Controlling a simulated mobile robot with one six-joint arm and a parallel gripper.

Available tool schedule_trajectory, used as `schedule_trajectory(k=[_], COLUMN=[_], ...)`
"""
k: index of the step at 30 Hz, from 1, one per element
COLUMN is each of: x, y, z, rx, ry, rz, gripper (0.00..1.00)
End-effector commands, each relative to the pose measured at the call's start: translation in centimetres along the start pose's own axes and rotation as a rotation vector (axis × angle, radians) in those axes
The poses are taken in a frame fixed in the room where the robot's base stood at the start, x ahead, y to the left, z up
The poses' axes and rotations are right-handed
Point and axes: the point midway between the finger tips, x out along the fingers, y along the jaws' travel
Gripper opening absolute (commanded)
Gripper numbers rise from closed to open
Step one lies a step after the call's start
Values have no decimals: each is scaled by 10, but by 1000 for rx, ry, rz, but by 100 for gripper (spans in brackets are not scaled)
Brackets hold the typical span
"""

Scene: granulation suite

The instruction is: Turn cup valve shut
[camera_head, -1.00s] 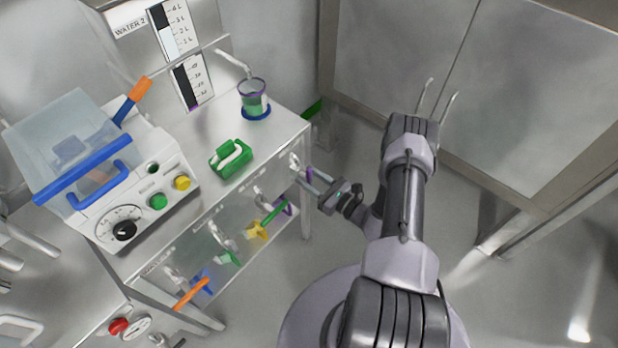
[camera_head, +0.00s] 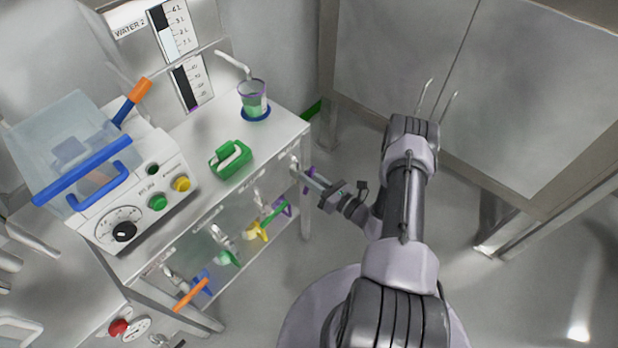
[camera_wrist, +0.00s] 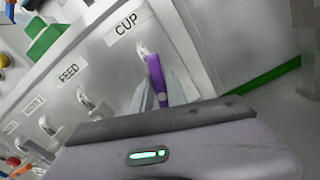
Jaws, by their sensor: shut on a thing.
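The cup valve's purple lever (camera_wrist: 157,76) shows in the wrist view under the "CUP" label (camera_wrist: 126,24), at the right end of the bench's front panel. My gripper (camera_wrist: 157,92) has one finger on each side of the lever and is shut on it. In the head view my gripper (camera_head: 317,180) reaches in from the right to the bench's front corner, and a bit of the purple lever (camera_head: 309,174) shows there. A clear cup (camera_head: 253,98) with a purple rim and green contents stands on a blue base under a spout.
Other valves sit left along the panel, with the "FEED" valve (camera_wrist: 83,100) nearest. Floor right of the bench is clear.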

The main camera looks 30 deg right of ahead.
Motion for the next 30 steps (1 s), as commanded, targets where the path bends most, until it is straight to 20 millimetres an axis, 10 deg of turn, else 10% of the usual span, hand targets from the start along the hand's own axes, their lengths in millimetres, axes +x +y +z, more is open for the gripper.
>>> schedule_trajectory(k=[30], x=[0], y=[-8], z=[-6], rx=[943], ry=[2], rz=[0], gripper=[0])
